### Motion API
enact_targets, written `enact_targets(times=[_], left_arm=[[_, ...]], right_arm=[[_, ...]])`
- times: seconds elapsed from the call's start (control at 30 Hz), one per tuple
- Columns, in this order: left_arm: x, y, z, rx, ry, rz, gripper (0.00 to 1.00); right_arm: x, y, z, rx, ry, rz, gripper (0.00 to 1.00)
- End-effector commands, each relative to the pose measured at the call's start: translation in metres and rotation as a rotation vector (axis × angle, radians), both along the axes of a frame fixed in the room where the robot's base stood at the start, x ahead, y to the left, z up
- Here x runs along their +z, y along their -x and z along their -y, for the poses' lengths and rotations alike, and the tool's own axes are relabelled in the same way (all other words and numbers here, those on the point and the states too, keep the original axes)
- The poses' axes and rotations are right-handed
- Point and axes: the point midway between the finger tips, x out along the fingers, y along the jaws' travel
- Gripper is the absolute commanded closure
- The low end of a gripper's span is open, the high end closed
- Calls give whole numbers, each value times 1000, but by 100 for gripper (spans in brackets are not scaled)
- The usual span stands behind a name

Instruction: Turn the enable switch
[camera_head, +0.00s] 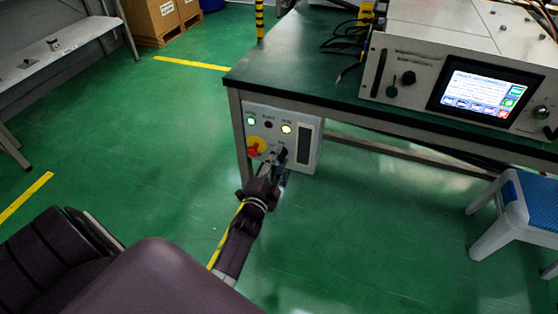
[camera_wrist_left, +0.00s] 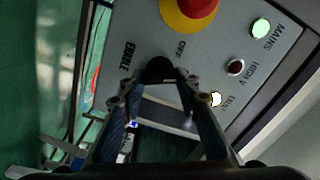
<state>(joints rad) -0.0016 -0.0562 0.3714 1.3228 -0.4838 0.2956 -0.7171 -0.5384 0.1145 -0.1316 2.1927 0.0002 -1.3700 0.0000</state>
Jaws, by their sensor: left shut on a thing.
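The enable switch is a black knob (camera_wrist_left: 158,69) on the grey control panel (camera_wrist_left: 225,85), beside the printed word ENABLE. It also shows in the head view (camera_head: 283,152), low on the panel under the table's left end. My left gripper (camera_head: 274,168) reaches the panel from below. In the left wrist view its fingertips (camera_wrist_left: 160,82) are on either side of the knob, shut on it. The fingers partly hide the knob and the panel's lower part. My right gripper is not in view.
A red stop button on a yellow base (camera_wrist_left: 188,12) sits close to the knob. Green MAINS (camera_wrist_left: 261,28) and white lamps (camera_wrist_left: 216,99) are lit. A table leg (camera_head: 238,135) stands left of the panel. A blue-topped stool (camera_head: 525,205) stands right. Green floor is clear between.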

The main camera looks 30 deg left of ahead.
Motion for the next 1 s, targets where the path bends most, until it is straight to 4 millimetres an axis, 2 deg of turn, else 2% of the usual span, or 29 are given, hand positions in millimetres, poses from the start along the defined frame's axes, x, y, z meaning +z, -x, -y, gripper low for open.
enact_targets(times=[0.4, 0.97, 1.0], left_arm=[[-2, 0, 1, -1, -182, -46, 94], [-2, 0, 1, -1, -208, -52, 94], [-2, 0, 1, -1, -207, -52, 66]], right_arm=[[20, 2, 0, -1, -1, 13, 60], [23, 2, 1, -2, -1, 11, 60], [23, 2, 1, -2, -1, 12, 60]])
